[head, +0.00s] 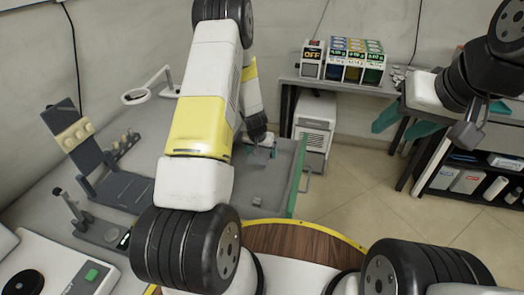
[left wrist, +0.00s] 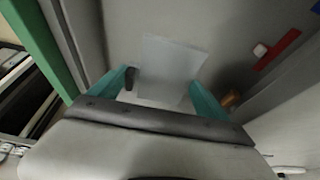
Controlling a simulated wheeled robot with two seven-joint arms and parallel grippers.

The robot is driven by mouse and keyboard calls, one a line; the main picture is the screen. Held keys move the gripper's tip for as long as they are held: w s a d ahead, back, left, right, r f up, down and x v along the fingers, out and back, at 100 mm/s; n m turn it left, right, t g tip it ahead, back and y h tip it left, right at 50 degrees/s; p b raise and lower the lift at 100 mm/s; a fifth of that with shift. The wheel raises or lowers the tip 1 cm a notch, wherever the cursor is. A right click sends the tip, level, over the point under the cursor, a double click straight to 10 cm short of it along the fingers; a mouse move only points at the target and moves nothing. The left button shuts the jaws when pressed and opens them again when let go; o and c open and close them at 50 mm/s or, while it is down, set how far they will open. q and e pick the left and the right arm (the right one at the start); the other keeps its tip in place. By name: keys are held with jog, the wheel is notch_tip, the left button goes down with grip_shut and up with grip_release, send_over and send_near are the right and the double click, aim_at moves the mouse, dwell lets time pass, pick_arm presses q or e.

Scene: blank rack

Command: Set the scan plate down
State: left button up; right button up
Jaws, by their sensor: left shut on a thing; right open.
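The scan plate is a pale, translucent, square-looking sheet (left wrist: 170,68) in the left wrist view. It sits between the teal fingers of my left gripper (left wrist: 158,92), which is shut on it, above a grey surface. In the head view my left gripper (head: 262,147) is over the grey bench (head: 265,200), near its green right edge; the plate is small and hard to make out there. I cannot tell whether it touches the surface. My right gripper (head: 396,131) is open and empty at the upper right, with teal fingers spread.
Coloured boxes (head: 352,60) stand on the back table. A red piece (left wrist: 278,49) lies beside the plate. Bare bench shows near the green edge.

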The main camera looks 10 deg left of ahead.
aim_at(262, 169)
pick_arm(q)
notch_tip(262, 169, down, 8)
jog(key=shift+f, duration=0.1)
dwell(0.4)
jog(key=o, duration=1.3)
jog(key=shift+f, duration=0.1)
